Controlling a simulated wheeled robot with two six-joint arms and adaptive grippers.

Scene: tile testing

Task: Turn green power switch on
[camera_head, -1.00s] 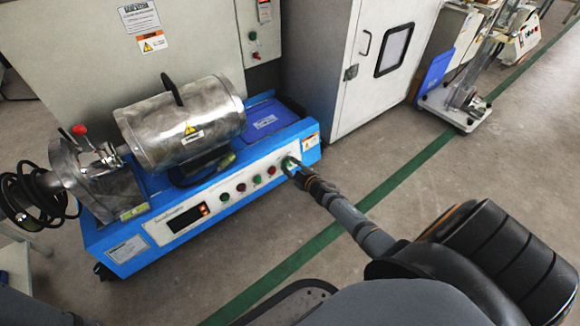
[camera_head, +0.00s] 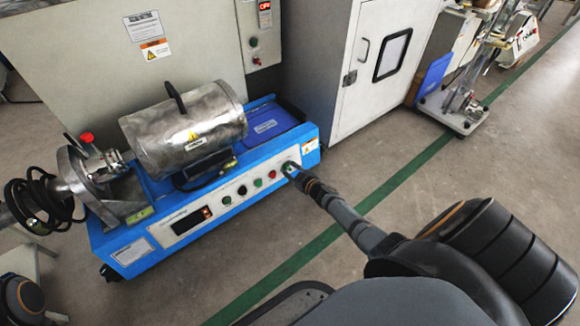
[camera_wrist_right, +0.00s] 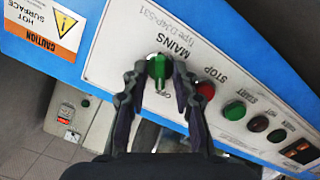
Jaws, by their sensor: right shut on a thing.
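The green power switch (camera_wrist_right: 157,68) is a rotary knob on the white control panel, beside the word MAINS. In the right wrist view its grip ridge stands roughly upright in the picture. My right gripper (camera_wrist_right: 158,78) is shut on the knob, one finger on each side. In the head view the same gripper (camera_head: 291,171) reaches the right end of the blue machine's (camera_head: 275,191) front panel, and its fingers partly hide the switch. My left gripper is not in view; only a dark rounded arm part of mine shows at the lower left.
Beside the switch are a red STOP button (camera_wrist_right: 205,90) and a green START button (camera_wrist_right: 235,110). A metal drum (camera_head: 190,130) sits on top of the machine. A grey cabinet (camera_head: 350,75) stands behind. Open floor with a green line (camera_head: 385,187) lies at the right.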

